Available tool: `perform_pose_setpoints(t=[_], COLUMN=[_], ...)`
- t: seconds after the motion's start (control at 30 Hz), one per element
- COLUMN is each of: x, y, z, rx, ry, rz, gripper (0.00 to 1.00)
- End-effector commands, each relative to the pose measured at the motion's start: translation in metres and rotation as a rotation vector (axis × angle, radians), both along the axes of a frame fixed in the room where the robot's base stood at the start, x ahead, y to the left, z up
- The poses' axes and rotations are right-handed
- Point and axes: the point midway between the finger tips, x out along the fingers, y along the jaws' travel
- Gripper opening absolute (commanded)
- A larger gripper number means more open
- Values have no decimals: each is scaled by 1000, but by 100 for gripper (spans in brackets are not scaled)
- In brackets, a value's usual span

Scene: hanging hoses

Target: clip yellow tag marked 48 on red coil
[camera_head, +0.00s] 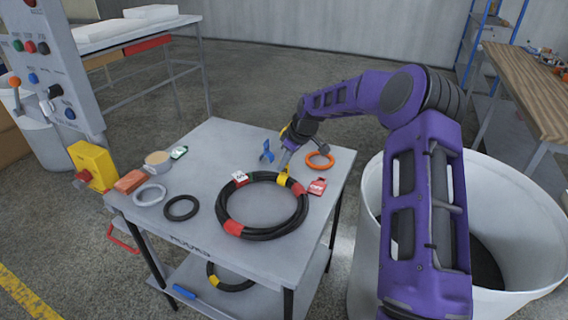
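A large black hose coil (225,205) with red bands lies flat on the grey table (190,240). A small yellow piece (283,180), which looks like the yellow tag, is at the coil's back right side. Its number is not readable. My gripper (285,164) points down just above and behind that yellow piece. Whether the fingers touch it or are closed on it is too small to tell. A white tag with dark marks (240,177) sits on the coil's back left. A red tag (317,187) is beside the coil on the right.
A blue clip-like piece (267,151) and an orange ring (319,161) lie behind the coil. A grey ring (150,195), a black ring (181,208) and a red-orange block (130,182) lie left. A white bin (366,230) stands right of the table.

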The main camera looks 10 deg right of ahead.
Motion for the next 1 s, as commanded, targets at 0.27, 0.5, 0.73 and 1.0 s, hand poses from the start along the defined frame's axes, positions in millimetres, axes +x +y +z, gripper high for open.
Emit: perform_pose_setpoints(t=[0.27, 0.5, 0.73, 1.0], x=[0, 0, -1, -14], y=[0, 0, -2, -18], z=[0, 0, 6, 54], rx=[0, 0, 0, -1], ry=[0, 0, -2, -3], rz=[0, 0, -1, -2], gripper=[23, 39, 39, 39])
